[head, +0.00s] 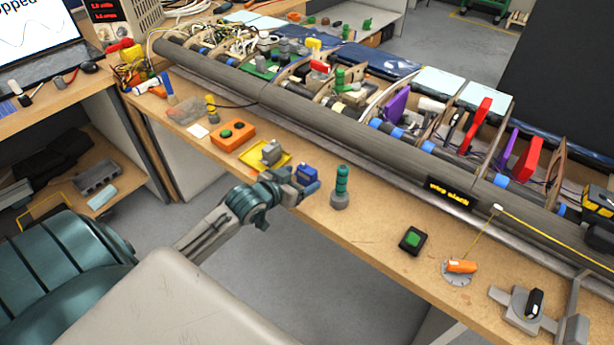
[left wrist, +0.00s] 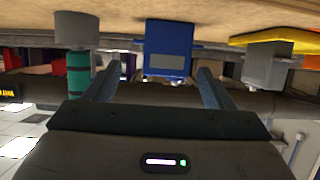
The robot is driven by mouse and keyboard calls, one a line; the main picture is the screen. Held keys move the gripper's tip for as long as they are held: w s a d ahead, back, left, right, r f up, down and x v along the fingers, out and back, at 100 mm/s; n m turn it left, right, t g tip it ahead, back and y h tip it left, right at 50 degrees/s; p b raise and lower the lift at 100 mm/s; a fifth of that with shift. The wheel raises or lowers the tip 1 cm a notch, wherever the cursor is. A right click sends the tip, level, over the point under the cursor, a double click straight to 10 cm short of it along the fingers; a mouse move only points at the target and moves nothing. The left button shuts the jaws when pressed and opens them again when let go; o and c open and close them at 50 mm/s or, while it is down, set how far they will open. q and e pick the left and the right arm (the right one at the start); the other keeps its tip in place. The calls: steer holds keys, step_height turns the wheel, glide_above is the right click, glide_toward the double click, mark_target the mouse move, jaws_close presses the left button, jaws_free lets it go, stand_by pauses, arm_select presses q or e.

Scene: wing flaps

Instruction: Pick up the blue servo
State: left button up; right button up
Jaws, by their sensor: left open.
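The blue servo (head: 306,174) stands on the wooden bench near its front edge, just beyond my left gripper. In the left wrist view, which looks upside down, the blue servo (left wrist: 168,42) is centred between the two fingers, with a grey label on its face. My left gripper (head: 302,187) is open, with its fingertips (left wrist: 159,76) at either side of the servo. I see no clear contact, and cannot tell how far the fingers reach around it. My right gripper is not in view.
A grey servo (head: 271,153) sits on a yellow tray (head: 250,157) to the left. A green-topped grey post (head: 341,187) stands close on the right. An orange button box (head: 233,135) is farther left. The wing (head: 330,120) lies along the bench behind.

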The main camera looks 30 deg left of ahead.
mark_target(311, 172)
arm_select(q)
steer(key=shift+a+p+x, duration=0.2)
steer(key=shift+p+x, duration=0.1)
steer(key=shift+x, duration=1.45)
steer(key=shift+a+p+x, duration=0.2)
steer(key=shift+p+x, duration=0.05)
steer(key=shift+x, duration=1.5)
steer(key=shift+s+f, duration=0.1)
steer(key=c, duration=1.1)
